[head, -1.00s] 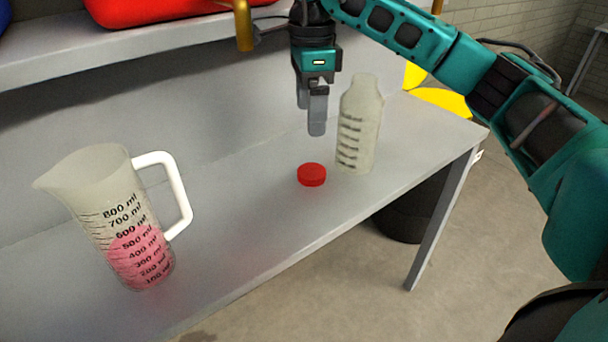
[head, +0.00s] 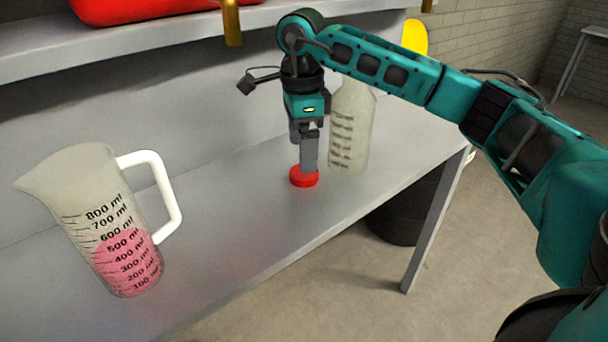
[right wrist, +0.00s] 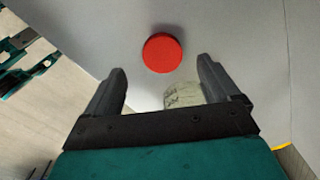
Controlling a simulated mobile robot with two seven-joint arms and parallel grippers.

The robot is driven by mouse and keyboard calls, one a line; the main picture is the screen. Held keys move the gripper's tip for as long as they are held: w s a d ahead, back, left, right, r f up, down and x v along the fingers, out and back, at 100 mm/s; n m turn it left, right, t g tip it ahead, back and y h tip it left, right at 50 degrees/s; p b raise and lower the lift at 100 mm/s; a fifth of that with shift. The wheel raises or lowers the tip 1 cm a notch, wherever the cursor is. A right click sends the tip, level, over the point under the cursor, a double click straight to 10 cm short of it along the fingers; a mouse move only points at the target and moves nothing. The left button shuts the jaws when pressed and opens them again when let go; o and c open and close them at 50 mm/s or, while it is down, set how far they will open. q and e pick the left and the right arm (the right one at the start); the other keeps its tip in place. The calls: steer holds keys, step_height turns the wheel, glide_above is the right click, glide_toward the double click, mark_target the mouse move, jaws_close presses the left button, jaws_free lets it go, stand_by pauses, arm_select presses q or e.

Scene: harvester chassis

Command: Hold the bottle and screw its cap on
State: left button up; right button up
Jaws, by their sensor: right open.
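The red cap (head: 304,178) lies flat on the grey bench top, in front of and left of the bottle. The bottle (head: 349,135) is pale, translucent and marked with a scale; it stands upright, its upper part partly behind my right arm. My right gripper (head: 309,165) points down just over the cap. In the right wrist view its jaws (right wrist: 160,85) are open and empty, with the cap (right wrist: 162,53) beyond the fingertips and centred between them. Part of the bottle (right wrist: 184,94) shows between the fingers. My left gripper is not in view.
A measuring jug (head: 100,225) with pink liquid and a white handle stands at the left on the bench (head: 225,225). A shelf with a red container (head: 140,10) runs above the back. The bench's front edge is near the cap.

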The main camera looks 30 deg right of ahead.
mark_target(298, 179)
steer(key=shift+f, duration=0.3)
step_height(298, 179, down, 5)
steer(key=shift+w+d+r+b, duration=0.1)
steer(key=shift+r+b, duration=0.05)
steer(key=shift+b, duration=0.6)
steer(key=shift+r, duration=0.1)
steer(key=c, duration=1.1)
